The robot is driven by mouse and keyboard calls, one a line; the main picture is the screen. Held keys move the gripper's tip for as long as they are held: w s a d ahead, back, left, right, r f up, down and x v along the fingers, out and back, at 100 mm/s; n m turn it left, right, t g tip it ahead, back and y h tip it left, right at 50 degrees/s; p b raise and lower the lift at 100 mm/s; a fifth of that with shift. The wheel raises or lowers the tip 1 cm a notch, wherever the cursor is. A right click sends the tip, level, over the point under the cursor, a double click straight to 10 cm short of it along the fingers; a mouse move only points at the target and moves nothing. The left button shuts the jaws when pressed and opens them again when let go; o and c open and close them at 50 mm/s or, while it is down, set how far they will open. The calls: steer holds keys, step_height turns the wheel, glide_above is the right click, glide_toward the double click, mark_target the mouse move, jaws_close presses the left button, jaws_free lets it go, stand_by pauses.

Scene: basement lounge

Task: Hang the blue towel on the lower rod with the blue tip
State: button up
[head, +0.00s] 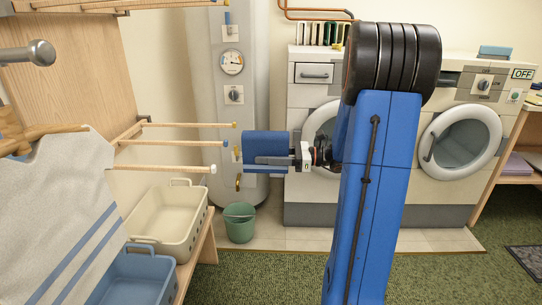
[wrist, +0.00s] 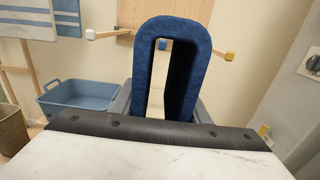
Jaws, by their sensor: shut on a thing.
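My gripper (head: 300,150) is shut on the blue towel (head: 265,147), which is folded over into an upside-down U. In the wrist view the towel (wrist: 200,70) stands upright ahead of the jaws, with a narrow gap between its two sides. The lower rod with the blue tip (head: 188,143) is the middle one of three lower rods in the head view. Its blue tip (head: 226,144) points toward the towel, with a small gap between them in the picture. In the wrist view the blue tip (wrist: 163,45) shows inside the towel's opening, near the top.
A yellow-tipped rod (head: 190,125) and a white-tipped rod (head: 165,169) flank the blue-tipped one. A striped cloth (head: 60,210) hangs at front left. A cream basket (head: 165,220) and blue basket (head: 135,275) sit below. A green bucket (head: 239,222) stands on the floor.

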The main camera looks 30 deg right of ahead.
mark_target(251, 160)
steer(key=shift+f+x, duration=0.15)
steer(key=shift+x, duration=1.1)
steer(key=shift+f+x, duration=0.1)
steer(key=shift+x, duration=1.1)
steer(key=f+x, duration=0.1)
steer(key=x, duration=1.6)
steer(key=shift+a+f, duration=0.2)
steer(key=shift+f, duration=0.1)
steer(key=shift+w, duration=0.1)
steer(key=o, duration=1.2)
steer(key=shift+o, duration=0.2)
steer(key=v, duration=1.7)
steer(key=shift+d, duration=0.2)
